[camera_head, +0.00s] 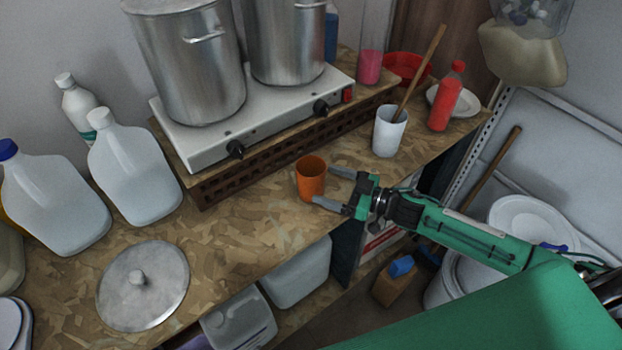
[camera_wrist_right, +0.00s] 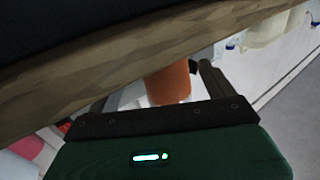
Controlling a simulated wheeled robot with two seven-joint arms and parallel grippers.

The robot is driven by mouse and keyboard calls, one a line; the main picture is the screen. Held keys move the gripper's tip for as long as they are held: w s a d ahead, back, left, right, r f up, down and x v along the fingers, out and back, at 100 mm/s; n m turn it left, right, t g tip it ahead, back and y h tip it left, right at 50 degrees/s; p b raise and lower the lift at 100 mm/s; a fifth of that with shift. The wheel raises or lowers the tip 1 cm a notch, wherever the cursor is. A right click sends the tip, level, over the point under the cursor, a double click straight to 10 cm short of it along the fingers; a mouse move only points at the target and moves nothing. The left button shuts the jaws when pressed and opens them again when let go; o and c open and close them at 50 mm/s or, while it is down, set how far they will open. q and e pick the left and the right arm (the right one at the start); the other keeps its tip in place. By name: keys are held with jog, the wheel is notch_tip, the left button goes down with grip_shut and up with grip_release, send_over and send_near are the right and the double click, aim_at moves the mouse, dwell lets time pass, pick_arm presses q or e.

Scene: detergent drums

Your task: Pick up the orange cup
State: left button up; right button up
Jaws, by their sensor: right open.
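The orange cup (camera_head: 311,180) stands upright on the chipboard worktop (camera_head: 255,232), in front of the hot plate. My right gripper (camera_head: 322,186) comes in from the right in the head view, its jaws open and its two fingers pointing at the cup. One fingertip is at the cup's far right side and the other at its near right side. In the right wrist view the cup (camera_wrist_right: 168,84) shows between the open fingers of the right gripper (camera_wrist_right: 160,85). Whether a finger touches the cup I cannot tell. My left gripper is not in view.
A white hot plate (camera_head: 215,150) with two steel pots (camera_head: 190,65) stands behind the cup on a brown slatted base. A white cup (camera_head: 388,135) with a wooden stick and a red bottle (camera_head: 445,98) stand to the right. A metal lid (camera_head: 143,285) lies front left.

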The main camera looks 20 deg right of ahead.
aim_at(323, 186)
jog(key=shift+w+a+r+p, duration=0.1)
jog(key=shift+w+a+p, duration=0.2)
jog(key=shift+a, duration=0.1)
jog(key=x, duration=0.1)
jog(key=p+x, duration=0.1)
jog(key=x, duration=0.1)
jog(key=shift+s+a+f+p, duration=0.1)
jog(key=shift+a+f+p, duration=0.05)
jog(key=shift+f+p, duration=0.15)
jog(key=shift+w+a+f, duration=0.15)
jog(key=shift+w+a, duration=0.2)
jog(key=shift+a, duration=0.1)
jog(key=shift+c, duration=0.5)
jog(key=c, duration=1)
